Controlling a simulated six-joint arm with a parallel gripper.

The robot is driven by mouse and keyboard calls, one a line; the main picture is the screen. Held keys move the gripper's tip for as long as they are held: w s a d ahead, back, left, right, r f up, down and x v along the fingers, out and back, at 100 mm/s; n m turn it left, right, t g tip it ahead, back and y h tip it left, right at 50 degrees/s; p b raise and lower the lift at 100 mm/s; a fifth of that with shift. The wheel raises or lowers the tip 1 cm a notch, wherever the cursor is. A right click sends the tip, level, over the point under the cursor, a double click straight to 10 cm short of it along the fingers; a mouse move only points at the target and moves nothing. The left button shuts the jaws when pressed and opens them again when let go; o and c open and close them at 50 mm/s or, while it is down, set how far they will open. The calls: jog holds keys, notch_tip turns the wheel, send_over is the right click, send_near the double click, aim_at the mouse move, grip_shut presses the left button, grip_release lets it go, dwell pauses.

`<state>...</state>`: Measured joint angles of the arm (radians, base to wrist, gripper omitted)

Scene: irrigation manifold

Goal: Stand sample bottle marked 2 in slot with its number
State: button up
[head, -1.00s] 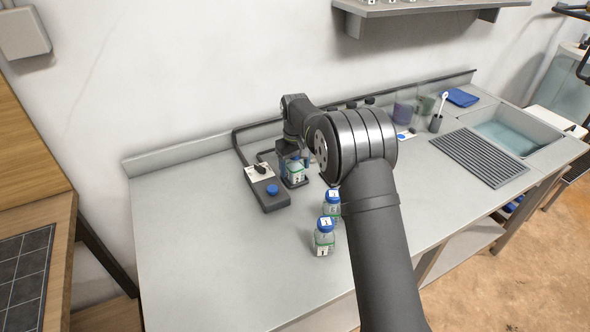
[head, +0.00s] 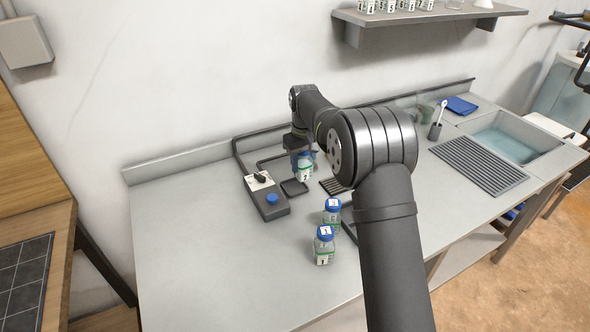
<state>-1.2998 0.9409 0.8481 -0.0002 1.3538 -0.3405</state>
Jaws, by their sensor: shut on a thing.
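My gripper (head: 299,152) is at the back of the bench, pointing down. It is shut on a blue-capped sample bottle (head: 306,172), which is upright beside a dark square pad (head: 294,187). The mark on this bottle is too small to read surely. A dark slotted rack (head: 330,187) shows just right of the held bottle, partly hidden behind my arm; its slot numbers cannot be read. Two more blue-capped bottles with green and white labels, a nearer one (head: 324,247) and a farther one (head: 332,213), stand on the bench in front.
A grey control box (head: 267,195) with a blue button and a black switch sits left of the pad. A grey drain grid (head: 478,160) and a sink (head: 508,143) lie at the right. A wall shelf (head: 430,15) holds several bottles. The bench's left part is clear.

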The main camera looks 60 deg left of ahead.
jog(key=w+d+r, duration=0.6)
jog(key=w+d, duration=0.2)
jog(key=d, duration=0.1)
jog(key=w+d, duration=0.2)
jog(key=d, duration=0.6)
jog(key=w+d, duration=0.3)
jog(key=d, duration=0.6)
jog(key=shift+m, duration=0.4)
jog(key=shift+s+a+f, duration=1)
jog(key=shift+a+f, duration=0.6)
jog(key=shift+f, duration=0.25)
jog(key=shift+s+a+f, duration=0.95)
jog(key=shift+a+f, duration=0.65)
jog(key=shift+f, duration=0.3)
jog(key=shift+s+a+f, duration=1)
jog(key=shift+a+f, duration=0.6)
jog(key=shift+f, duration=0.25)
jog(key=o, duration=0.7)
jog(key=shift+f, duration=0.15)
jog(key=shift+o, duration=0.3)
